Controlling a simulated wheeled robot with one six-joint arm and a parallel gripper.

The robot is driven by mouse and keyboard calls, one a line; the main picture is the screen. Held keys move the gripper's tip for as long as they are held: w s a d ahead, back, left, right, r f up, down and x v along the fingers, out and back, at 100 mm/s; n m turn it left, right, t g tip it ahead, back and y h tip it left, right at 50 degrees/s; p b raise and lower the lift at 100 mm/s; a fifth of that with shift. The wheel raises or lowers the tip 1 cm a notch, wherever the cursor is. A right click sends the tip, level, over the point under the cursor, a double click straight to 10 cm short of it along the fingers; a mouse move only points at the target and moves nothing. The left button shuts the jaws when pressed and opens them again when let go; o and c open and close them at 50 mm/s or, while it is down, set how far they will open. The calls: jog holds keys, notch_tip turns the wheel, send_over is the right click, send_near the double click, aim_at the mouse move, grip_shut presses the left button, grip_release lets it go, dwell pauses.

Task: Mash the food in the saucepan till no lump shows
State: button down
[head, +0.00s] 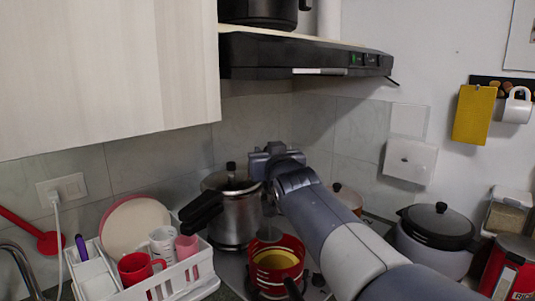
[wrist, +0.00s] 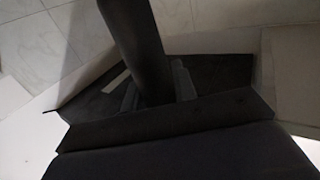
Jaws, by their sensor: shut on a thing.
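The red saucepan (head: 290,279) sits on the stove, low in the middle of the head view, with a yellow inside; whether this is food, or has lumps, I cannot tell. My gripper (head: 273,158) is above and a little behind it, beside the steel pressure cooker. In the wrist view, my gripper (wrist: 157,88) is shut on a dark round handle (wrist: 138,35). A thin grey tool part (head: 268,225) hangs below the gripper, above the saucepan's far rim; it looks like the masher. Whether its end touches the pan is unclear.
The pressure cooker (head: 236,215) stands close left of the tool, its black handle toward the white dish rack (head: 190,275). A lidded grey pot (head: 436,235) stands right. A dark range hood (head: 300,58) hangs above my gripper.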

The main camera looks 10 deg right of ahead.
notch_tip(320, 180, up, 5)
jog(key=p, duration=0.4)
dwell(0.8)
